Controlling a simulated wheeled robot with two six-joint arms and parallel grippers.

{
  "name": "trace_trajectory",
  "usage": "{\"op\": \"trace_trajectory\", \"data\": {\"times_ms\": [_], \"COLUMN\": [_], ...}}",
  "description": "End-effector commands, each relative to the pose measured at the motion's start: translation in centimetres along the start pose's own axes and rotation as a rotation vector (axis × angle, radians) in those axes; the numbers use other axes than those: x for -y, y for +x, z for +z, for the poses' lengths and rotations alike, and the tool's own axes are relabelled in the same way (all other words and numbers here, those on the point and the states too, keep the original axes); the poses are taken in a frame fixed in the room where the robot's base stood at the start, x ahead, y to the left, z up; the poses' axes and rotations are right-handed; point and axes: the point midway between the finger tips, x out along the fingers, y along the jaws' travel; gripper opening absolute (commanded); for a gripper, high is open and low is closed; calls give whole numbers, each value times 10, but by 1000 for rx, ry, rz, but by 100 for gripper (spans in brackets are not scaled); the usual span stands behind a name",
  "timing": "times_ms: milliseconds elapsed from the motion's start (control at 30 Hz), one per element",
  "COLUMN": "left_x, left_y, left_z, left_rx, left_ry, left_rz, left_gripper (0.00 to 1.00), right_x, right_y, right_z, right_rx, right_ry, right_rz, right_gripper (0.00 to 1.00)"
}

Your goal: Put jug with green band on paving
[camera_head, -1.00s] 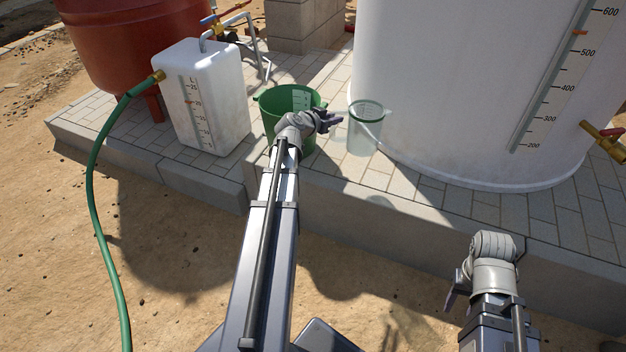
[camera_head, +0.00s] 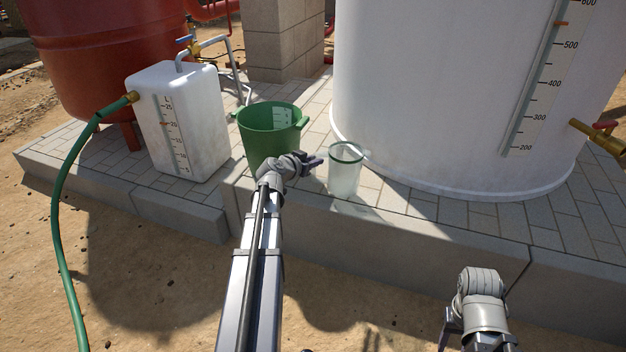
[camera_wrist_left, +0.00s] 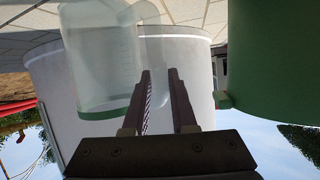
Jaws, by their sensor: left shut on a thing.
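The clear jug with a green band (camera_head: 344,174) is at the paving's front edge in the head view, left of the big white tank. Its band runs round the rim. My left gripper (camera_head: 318,160) is shut on the jug's left side, apparently at its handle. In the left wrist view the jug (camera_wrist_left: 100,60) shows upside down beside the fingers (camera_wrist_left: 160,100), green band low. The paving (camera_head: 405,200) is light grey block on a raised step. I cannot tell whether the jug's base touches it. My right gripper (camera_head: 470,335) is low at the right, its fingers partly hidden.
A green bucket (camera_head: 268,135) stands just left of the jug. A white canister (camera_head: 180,120) with a green hose (camera_head: 65,200) and a red tank (camera_head: 110,50) are farther left. The white tank (camera_head: 430,100) has a brass tap (camera_head: 600,135). Paving at its front is clear.

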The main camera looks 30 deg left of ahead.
Motion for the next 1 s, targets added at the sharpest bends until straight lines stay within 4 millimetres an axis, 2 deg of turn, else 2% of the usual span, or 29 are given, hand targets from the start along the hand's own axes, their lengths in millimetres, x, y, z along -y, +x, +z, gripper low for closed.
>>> {"op": "trace_trajectory", "data": {"times_ms": [233,500,867,900,1000], "left_x": [0,-2,-3,-3,-3], "left_y": [3,15,15,15,15], "left_z": [6,36,36,36,36], "left_rx": [-1,-1,0,0,0], "left_ry": [-1,-1,0,1,0], "left_rz": [0,0,0,0,0], "left_gripper": [0,0,0,28,40], "right_x": [1,4,4,4,4], "right_y": [7,39,39,39,38], "right_z": [0,-2,-2,-2,-2], "right_rx": [0,0,0,0,0], "right_ry": [0,0,0,0,0], "right_rz": [0,0,0,0,0], "right_gripper": [50,50,50,50,50]}}
